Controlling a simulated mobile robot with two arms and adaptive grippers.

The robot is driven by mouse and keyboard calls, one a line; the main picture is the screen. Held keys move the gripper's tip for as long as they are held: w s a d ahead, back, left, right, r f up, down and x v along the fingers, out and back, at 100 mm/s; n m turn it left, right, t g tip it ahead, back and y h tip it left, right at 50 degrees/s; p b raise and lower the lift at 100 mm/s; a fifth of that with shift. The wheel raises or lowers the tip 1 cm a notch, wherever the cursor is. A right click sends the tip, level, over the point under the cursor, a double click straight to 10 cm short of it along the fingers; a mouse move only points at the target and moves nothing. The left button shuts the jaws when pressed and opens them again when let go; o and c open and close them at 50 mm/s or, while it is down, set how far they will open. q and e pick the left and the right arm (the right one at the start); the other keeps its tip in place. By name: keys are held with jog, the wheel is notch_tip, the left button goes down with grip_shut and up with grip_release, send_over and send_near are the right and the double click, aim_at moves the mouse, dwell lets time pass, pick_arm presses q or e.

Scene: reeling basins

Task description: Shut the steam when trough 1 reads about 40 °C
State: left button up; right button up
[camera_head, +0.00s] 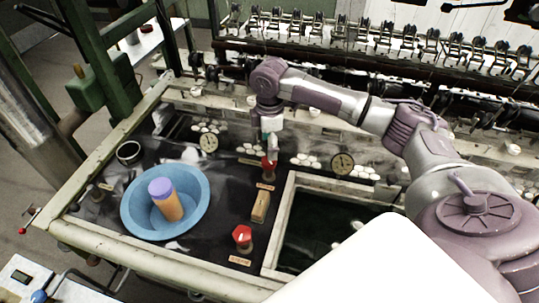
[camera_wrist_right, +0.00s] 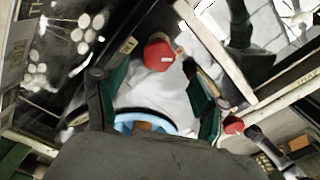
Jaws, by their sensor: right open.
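My right gripper (camera_head: 270,150) reaches down from the right arm over a red valve knob (camera_head: 269,166) at the back of the black worktop. In the right wrist view its two dark green fingers stand apart and empty, with a red knob (camera_wrist_right: 158,55) ahead between them; I cannot tell whether they touch it. A second red knob (camera_head: 242,235) stands nearer the front. A round dial gauge (camera_head: 209,142) is at the back left and another dial gauge (camera_head: 342,162) at the back right; their readings are too small to tell. My left gripper is out of view.
A blue basin (camera_head: 137,215) holds an orange cylinder with a purple top (camera_head: 165,198). A tan block (camera_head: 260,206) lies between the knobs. A pale-rimmed dark trough (camera_head: 280,230) is to the right. Pale cocoons lie near the gauges; reeling machinery lines the back.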

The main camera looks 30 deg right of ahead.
aim_at(269, 163)
jog(key=shift+w+f+p, duration=0.1)
jog(key=shift+f+p, duration=0.25)
jog(key=shift+f, duration=2.75)
jog(key=shift+c, duration=0.3)
jog(key=shift+r, duration=0.1)
jog(key=c, duration=1.1)
